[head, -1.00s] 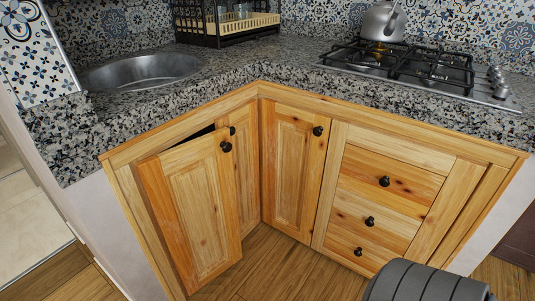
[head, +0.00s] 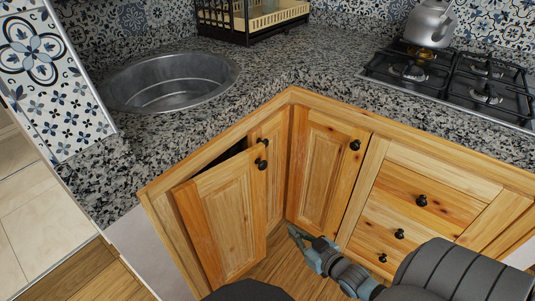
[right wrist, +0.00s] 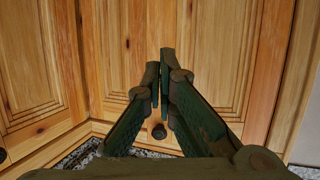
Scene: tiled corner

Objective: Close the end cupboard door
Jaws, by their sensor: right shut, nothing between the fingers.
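The end cupboard door (head: 225,222) is the wooden door at the left of the corner in the head view. It stands ajar, swung out from its frame, with a dark gap along its top. Its round black knob (head: 262,164) is near the upper right corner. My right gripper (head: 296,234) is shut and empty, low in front of the inner corner, to the right of the door's free edge and seemingly apart from it. In the right wrist view its fingertips (right wrist: 163,62) point at wooden door panels, with a black knob (right wrist: 158,130) below them. My left gripper is out of view.
The corner door (head: 328,170) right of the corner looks shut, as do the drawers (head: 420,200). Above is a granite worktop (head: 300,78) with a sink (head: 170,82), dish rack (head: 255,18), hob (head: 450,85) and kettle (head: 430,22). Wooden floor shows below.

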